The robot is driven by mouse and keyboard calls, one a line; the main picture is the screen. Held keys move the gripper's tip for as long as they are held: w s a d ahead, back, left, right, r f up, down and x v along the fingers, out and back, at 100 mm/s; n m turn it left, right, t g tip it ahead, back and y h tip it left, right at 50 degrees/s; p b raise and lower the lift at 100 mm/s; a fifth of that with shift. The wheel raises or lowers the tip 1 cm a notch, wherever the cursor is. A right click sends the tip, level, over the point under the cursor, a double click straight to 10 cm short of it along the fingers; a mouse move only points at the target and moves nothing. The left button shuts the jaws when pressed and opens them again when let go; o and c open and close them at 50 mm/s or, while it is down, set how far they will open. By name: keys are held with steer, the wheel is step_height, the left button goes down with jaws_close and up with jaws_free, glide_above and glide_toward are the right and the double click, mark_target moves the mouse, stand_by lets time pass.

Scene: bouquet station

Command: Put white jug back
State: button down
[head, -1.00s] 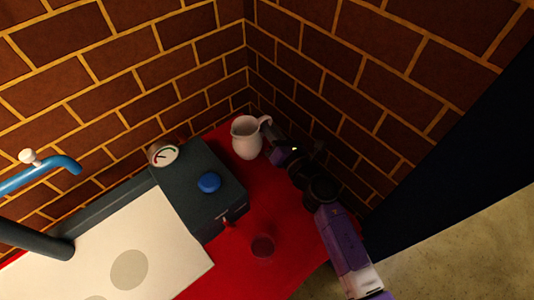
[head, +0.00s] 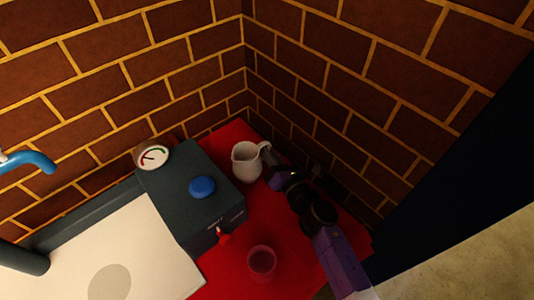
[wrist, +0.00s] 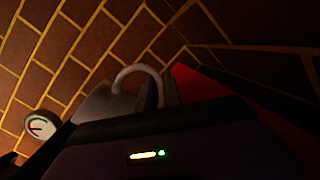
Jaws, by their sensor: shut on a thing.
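The white jug (head: 247,163) stands upright on the red surface (head: 285,225) at the back, near the corner of the brick walls. Its handle is on the right side, toward my gripper. My gripper (head: 270,160) reaches in from the right and is shut on the handle. Whether the jug's base touches the surface is hard to tell.
A dark box with a blue button (head: 202,187), a small red lever and a gauge (head: 153,157) stands left of the jug. A reddish cup (head: 261,262) stands in front. A white panel (head: 120,255) and a blue pipe (head: 30,160) are at left. Brick walls are close behind.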

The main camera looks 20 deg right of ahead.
steer(key=shift+f, duration=0.15)
steer(key=c, duration=1.5)
jaws_free()
steer(key=shift+s+r, duration=0.15)
steer(key=shift+r, duration=0.05)
steer(key=s, duration=0.4)
steer(key=s+d, duration=0.1)
steer(key=s, duration=0.2)
steer(key=s+b, duration=0.1)
steer(key=s, duration=0.3)
steer(key=shift+s+d+f, duration=0.1)
steer(key=shift+s+d, duration=0.2)
steer(key=shift+d, duration=0.05)
steer(key=shift+s, duration=0.1)
